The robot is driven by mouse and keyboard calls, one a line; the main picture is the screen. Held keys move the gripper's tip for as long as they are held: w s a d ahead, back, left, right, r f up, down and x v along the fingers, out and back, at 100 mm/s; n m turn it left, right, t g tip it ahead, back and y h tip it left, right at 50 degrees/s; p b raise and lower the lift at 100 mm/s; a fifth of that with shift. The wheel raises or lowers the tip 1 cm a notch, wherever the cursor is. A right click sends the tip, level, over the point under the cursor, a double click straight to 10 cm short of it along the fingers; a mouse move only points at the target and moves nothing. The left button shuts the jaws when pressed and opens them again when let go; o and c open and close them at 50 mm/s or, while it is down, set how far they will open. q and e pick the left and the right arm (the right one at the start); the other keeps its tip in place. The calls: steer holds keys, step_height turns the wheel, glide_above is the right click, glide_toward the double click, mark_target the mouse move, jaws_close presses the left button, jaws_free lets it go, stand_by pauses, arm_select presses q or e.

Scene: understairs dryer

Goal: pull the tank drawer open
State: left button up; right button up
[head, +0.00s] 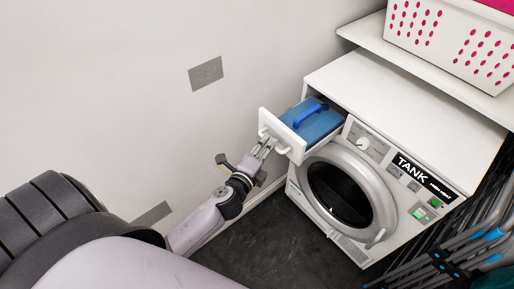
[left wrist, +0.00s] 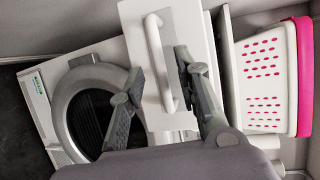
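The tank drawer (head: 281,134) sticks out of the upper left of the white dryer (head: 345,100). A blue tank (head: 318,125) with a blue handle (head: 309,115) lies in it. The drawer's white front has a white bar handle (head: 272,133), which also shows in the left wrist view (left wrist: 153,40). My left gripper (head: 268,144) is at this handle. In the left wrist view its fingers (left wrist: 156,68) stand apart, one on each side of the bar, with a gap visible on the left side. Contact cannot be told. My right gripper is not in view.
The dryer's round door (head: 340,193) is below the drawer. A shelf (head: 430,68) with a white and pink basket (head: 455,40) is above right. A dark rack (head: 450,255) stands at the lower right. Dark floor (head: 270,240) in front of the dryer is clear.

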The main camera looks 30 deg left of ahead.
arm_select(q)
steer(key=s+r, duration=0.2)
steer(key=s, duration=0.8)
steer(key=shift+s+d, duration=0.25)
steer(key=shift+s, duration=0.1)
steer(key=s+d+f+n+g, duration=0.1)
steer(key=s+f+n+g, duration=0.15)
steer(key=f, duration=0.75)
steer(key=s+f+n+g, duration=0.2)
steer(key=s+f+n, duration=0.15)
steer(key=f, duration=0.65)
steer(key=s+d+f+n+g, duration=0.1)
steer(key=s+f+n+g, duration=0.2)
steer(key=f, duration=0.7)
steer(key=s+f+n+g, duration=0.3)
steer(key=s+f, duration=0.5)
steer(key=s, duration=0.4)
steer(key=s+a+f+n+g, duration=0.1)
steer(key=s+f+n+g, duration=0.2)
steer(key=s+f, duration=0.4)
steer(key=s+g+p, duration=0.1)
steer(key=s, duration=0.4)
steer(key=shift+f+n+h, duration=0.4)
steer(key=shift+a+g, duration=0.1)
steer(key=shift+g, duration=0.15)
